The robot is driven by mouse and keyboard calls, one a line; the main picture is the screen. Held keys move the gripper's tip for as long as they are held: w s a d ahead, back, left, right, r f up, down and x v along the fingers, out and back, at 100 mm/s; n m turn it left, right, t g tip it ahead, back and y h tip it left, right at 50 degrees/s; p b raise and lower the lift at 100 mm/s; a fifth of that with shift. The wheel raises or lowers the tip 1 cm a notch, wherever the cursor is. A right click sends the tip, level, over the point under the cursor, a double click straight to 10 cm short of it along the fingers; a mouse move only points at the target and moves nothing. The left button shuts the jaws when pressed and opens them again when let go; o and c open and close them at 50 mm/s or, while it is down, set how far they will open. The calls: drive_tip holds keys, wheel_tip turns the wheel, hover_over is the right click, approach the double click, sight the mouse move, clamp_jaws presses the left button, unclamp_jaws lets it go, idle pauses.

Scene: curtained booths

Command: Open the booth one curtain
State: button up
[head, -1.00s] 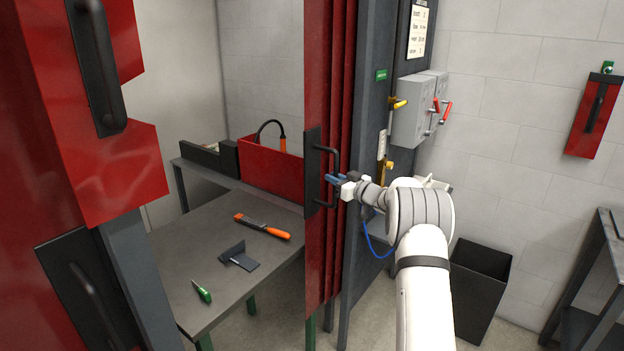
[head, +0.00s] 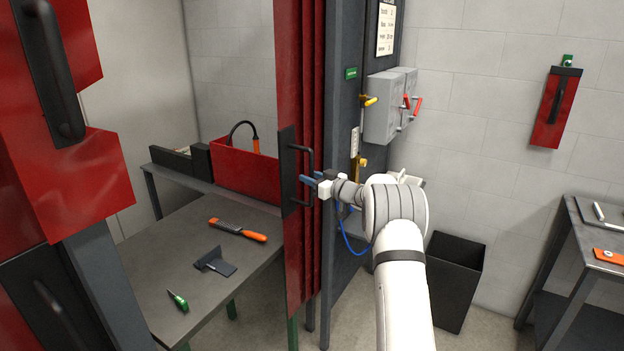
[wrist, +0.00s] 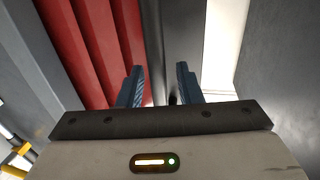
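The red curtain (head: 309,120) hangs in folds bunched against the dark post at the right side of the booth opening. The opening to its left is clear and the inside shows. Its black plate with a bar handle (head: 290,165) is on the leading edge. My gripper (head: 308,182) is at the handle bar, coming from the right. In the wrist view my gripper (wrist: 160,88) has its two blue fingers apart, with a dark piece, seemingly the bar, in the gap. The red folds (wrist: 90,50) show at left there. I cannot tell whether the fingers touch the bar.
A table (head: 190,235) inside the booth holds an orange-handled tool, a dark bracket and a green-handled tool. A red bin (head: 245,170) stands behind. Grey lever boxes (head: 385,105), a black bin (head: 455,280) and a side table (head: 590,235) are at right.

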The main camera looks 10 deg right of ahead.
drive_tip(key=b+v, duration=0.2)
drive_tip(key=v, duration=0.5)
drive_tip(key=shift+s+d, duration=0.15)
drive_tip(key=shift+s, duration=0.15)
drive_tip(key=s+r+m+t+h, duration=0.1)
drive_tip(key=s+r+m+h, duration=0.2)
drive_tip(key=r+h, duration=0.45)
drive_tip(key=s+a+r+m+g+h, duration=0.2)
drive_tip(key=s+m+h, duration=0.15)
drive_tip(key=s, duration=0.65)
drive_tip(key=s+a+f+g, duration=0.3)
drive_tip(key=s, duration=0.9)
drive_tip(key=s+a+f+g, duration=0.4)
drive_tip(key=s, duration=0.9)
drive_tip(key=s+a+f+g+y, duration=0.1)
drive_tip(key=s+a+f+g, duration=0.2)
drive_tip(key=s, duration=0.9)
drive_tip(key=shift+s+a+f+g, duration=0.2)
drive_tip(key=shift+s+f+g, duration=0.15)
drive_tip(key=shift+f+g, duration=0.1)
